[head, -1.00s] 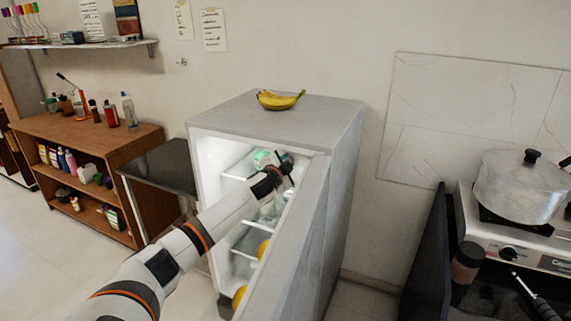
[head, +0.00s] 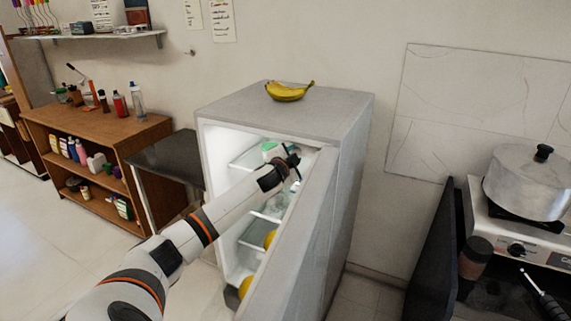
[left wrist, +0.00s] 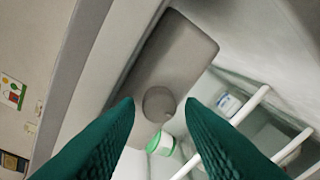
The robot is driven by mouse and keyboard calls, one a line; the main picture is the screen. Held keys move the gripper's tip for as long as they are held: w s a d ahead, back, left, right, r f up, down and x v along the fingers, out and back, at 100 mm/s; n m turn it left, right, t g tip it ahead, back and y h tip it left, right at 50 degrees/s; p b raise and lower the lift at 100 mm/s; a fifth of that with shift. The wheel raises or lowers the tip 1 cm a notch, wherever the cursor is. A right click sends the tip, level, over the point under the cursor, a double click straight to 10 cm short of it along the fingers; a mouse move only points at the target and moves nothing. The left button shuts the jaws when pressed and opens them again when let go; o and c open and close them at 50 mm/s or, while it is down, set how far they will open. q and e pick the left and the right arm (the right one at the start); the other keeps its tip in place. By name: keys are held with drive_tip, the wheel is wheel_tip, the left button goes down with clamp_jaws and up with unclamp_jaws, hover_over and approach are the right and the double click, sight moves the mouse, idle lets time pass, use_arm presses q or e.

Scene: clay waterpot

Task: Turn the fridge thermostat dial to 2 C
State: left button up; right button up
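The fridge (head: 352,170) stands with its door (head: 300,240) open. My left arm reaches into the opening, and its gripper (head: 289,163) is near the upper inside. In the left wrist view, the thermostat dial (left wrist: 159,104) is a small round grey knob on a rounded grey housing (left wrist: 178,52). The two green fingers of my left gripper (left wrist: 161,102) are spread apart, with the dial showing between their tips. I cannot tell whether they touch it. No scale marks or numbers can be read. In the head view the dial cannot be made out. My right gripper is not in view.
White wire shelves (left wrist: 245,108) and a green-lidded container (left wrist: 162,143) are close by inside the fridge. Yellow-orange items (head: 246,286) sit lower, near the door. Bananas (head: 289,91) lie on the fridge top. A stove with a pot (head: 528,183) stands at right.

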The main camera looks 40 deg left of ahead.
use_arm(q)
drive_tip(key=b+v, duration=0.2)
drive_tip(key=v, duration=0.9)
drive_tip(key=shift+s, duration=0.1)
